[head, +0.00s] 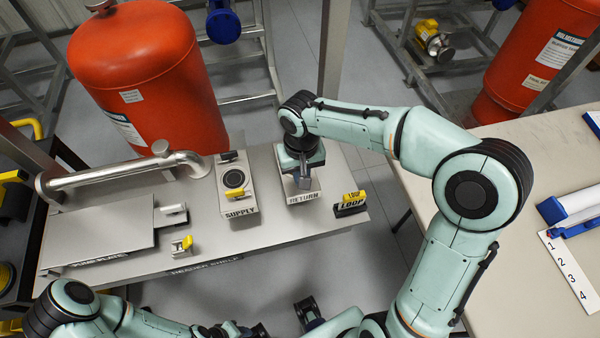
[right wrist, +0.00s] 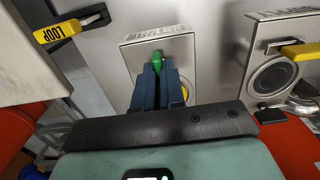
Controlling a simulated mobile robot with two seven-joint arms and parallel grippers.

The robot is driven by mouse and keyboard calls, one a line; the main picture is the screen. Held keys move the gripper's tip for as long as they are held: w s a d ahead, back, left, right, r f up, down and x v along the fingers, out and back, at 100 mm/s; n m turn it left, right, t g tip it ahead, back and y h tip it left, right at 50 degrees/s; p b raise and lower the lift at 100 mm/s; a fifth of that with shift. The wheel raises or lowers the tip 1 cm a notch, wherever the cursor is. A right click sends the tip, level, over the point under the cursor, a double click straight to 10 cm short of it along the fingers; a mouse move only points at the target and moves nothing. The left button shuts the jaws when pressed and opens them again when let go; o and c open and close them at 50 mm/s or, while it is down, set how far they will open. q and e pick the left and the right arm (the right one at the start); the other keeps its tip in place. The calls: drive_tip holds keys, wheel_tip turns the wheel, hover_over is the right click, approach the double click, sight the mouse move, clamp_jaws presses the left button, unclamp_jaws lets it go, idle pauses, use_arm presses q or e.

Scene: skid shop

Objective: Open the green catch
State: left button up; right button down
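The green catch (right wrist: 157,60) shows in the right wrist view on the front of the grey RETURN box (right wrist: 188,48), at the tips of my right gripper (right wrist: 156,68). The gripper's two blue fingers are close together, with the green piece between their tips. They hide part of it. In the head view my right gripper (head: 303,178) points down over the RETURN box (head: 312,196) and hides the catch. My left gripper (head: 240,331) is low at the bottom edge of the head view, away from the boxes; its fingers are not clear.
The SUPPLY box (head: 232,211) with a round dial and yellow handle stands left of the RETURN box. A yellow LOOP tag (head: 351,203) is to the right. A red tank (head: 150,75) and bent pipe (head: 110,174) stand on the left. A beige table (head: 520,160) is at right.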

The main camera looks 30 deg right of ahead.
drive_tip(key=shift+f+m+b, duration=0.1)
drive_tip(key=shift+m+b, duration=0.35)
drive_tip(key=shift+m, duration=1.35)
drive_tip(key=shift+m+b, duration=0.5)
drive_tip(key=shift+m, duration=1.9)
drive_tip(key=shift+m+b, duration=0.3)
drive_tip(key=shift+m, duration=0.7)
